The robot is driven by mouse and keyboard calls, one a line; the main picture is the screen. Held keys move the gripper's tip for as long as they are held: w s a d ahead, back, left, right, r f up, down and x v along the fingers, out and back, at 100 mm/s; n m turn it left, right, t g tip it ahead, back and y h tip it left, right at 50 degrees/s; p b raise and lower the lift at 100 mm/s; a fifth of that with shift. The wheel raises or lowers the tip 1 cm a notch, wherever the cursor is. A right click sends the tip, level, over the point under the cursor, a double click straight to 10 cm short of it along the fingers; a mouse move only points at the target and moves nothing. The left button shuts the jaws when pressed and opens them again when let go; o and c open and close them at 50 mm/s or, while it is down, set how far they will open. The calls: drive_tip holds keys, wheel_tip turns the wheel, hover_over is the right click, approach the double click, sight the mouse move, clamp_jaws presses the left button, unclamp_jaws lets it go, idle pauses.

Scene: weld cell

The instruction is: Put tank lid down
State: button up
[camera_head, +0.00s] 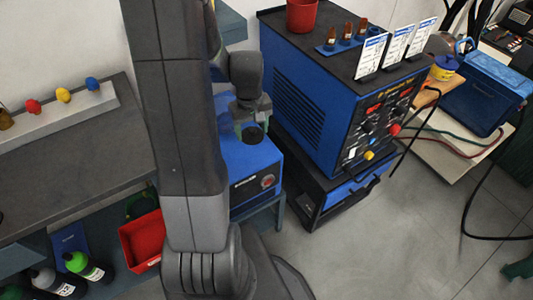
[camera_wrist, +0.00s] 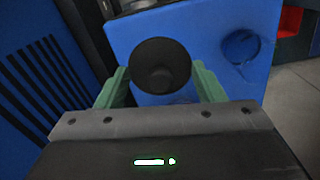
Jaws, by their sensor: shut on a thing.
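My gripper (camera_wrist: 159,70) has its green fingers shut on a dark round tank lid (camera_wrist: 160,55) with a knob-like centre, seen in the wrist view. The lid is over a blue tank unit (camera_wrist: 205,25); I cannot tell whether it touches the surface. A round opening or recess (camera_wrist: 240,47) shows on the blue surface to the right of the lid. In the head view, my gripper (camera_head: 246,112) is over the blue tank unit (camera_head: 245,180), low beside the large blue machine. A dark round shape is on or above its top there; my arm hides part of the unit.
The large blue welding machine (camera_head: 325,100) stands close on the right, with a red cup (camera_head: 301,15) and cards on top. A grey bench (camera_head: 70,160) is at left, with a red bin (camera_head: 141,242) and bottles below. Floor (camera_head: 400,240) is clear at lower right.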

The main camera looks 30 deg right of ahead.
sight(254, 156)
wheel_tip(254, 156, down, 10)
drive_tip(key=shift+r+b, duration=0.1)
drive_tip(key=shift+b, duration=0.4)
drive_tip(key=o, duration=0.9)
drive_tip(key=shift+o, duration=0.2)
wheel_tip(254, 156, up, 12)
drive_tip(key=shift+r+p, duration=0.1)
drive_tip(key=shift+p, duration=0.65)
